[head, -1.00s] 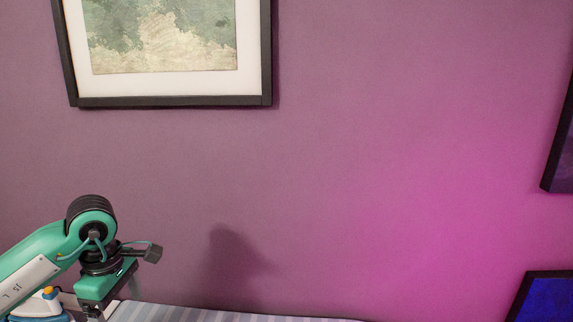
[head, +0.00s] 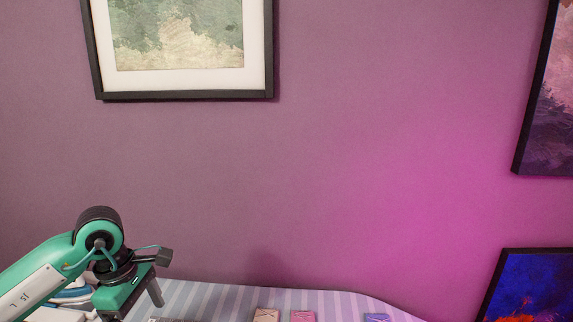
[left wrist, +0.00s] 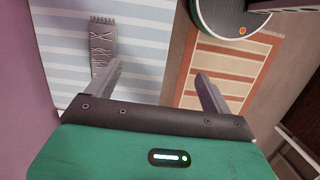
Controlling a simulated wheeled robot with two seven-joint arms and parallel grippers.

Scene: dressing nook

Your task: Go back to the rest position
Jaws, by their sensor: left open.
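My left gripper (head: 150,294) is at the lower left of the head view, above the left end of a striped surface (head: 220,297). In the left wrist view the left gripper (left wrist: 160,76) has its two fingers spread well apart with nothing between them. The blue-and-white striped surface (left wrist: 145,35) lies below it there. My right gripper is in neither view.
Beige (head: 266,314), pink (head: 303,316) and blue (head: 376,317) flat items show at the bottom edge. A striped rug (left wrist: 235,65) lies beyond the surface's edge. Framed pictures (head: 186,95) hang on the wall.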

